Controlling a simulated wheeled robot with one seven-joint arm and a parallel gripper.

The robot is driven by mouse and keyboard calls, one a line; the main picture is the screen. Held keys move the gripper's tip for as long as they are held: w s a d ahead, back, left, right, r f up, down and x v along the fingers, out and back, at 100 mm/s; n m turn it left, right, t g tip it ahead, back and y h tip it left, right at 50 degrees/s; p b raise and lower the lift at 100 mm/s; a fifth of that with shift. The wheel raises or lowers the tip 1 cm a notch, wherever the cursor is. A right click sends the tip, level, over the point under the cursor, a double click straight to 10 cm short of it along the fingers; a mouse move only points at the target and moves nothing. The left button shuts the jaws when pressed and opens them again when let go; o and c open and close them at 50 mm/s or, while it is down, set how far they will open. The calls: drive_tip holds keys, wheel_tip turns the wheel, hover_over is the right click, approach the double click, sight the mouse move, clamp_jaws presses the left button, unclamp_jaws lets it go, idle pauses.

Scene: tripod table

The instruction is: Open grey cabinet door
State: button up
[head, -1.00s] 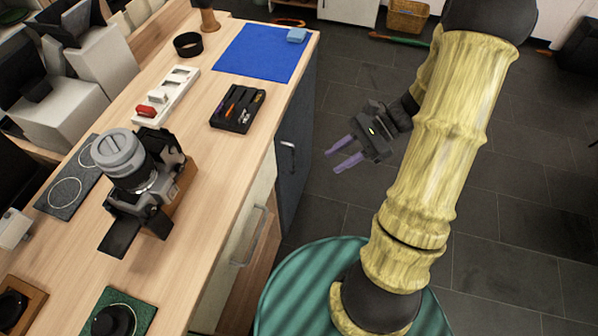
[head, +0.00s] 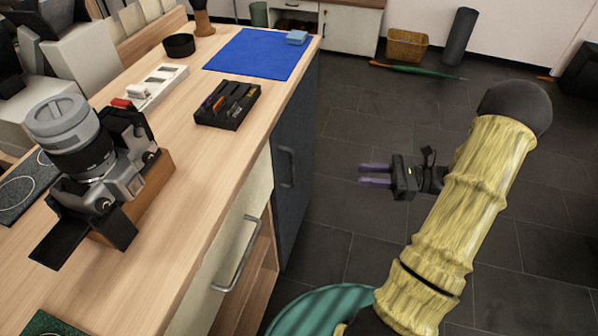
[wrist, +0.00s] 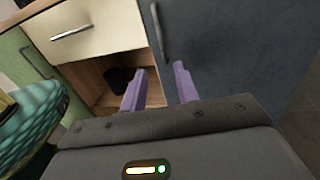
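The grey cabinet door (head: 291,165) is the dark blue-grey front at the far right end of the counter, and it looks closed. Its upright bar handle (head: 287,167) is near the door's left edge. My gripper (head: 362,174) has purple fingers, is open and empty, and points left toward the door from some distance away. In the wrist view the grey door (wrist: 230,45) fills the upper right. Its handle (wrist: 158,35) is above and between the gripper's fingers (wrist: 160,88), apart from them.
A cream drawer (head: 225,255) with a bar handle is beside the door, above an open shelf holding a dark bin (wrist: 120,78). The wooden counter (head: 190,190) carries a camera (head: 95,160), a black tray (head: 228,104) and a blue mat (head: 258,55). The dark tiled floor is clear around my gripper.

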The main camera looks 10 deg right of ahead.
drive_tip(key=b+x, duration=0.4)
drive_tip(key=x, duration=1.3)
drive_tip(key=shift+a+b, duration=0.25)
drive_tip(key=shift+b, duration=0.15)
clamp_jaws()
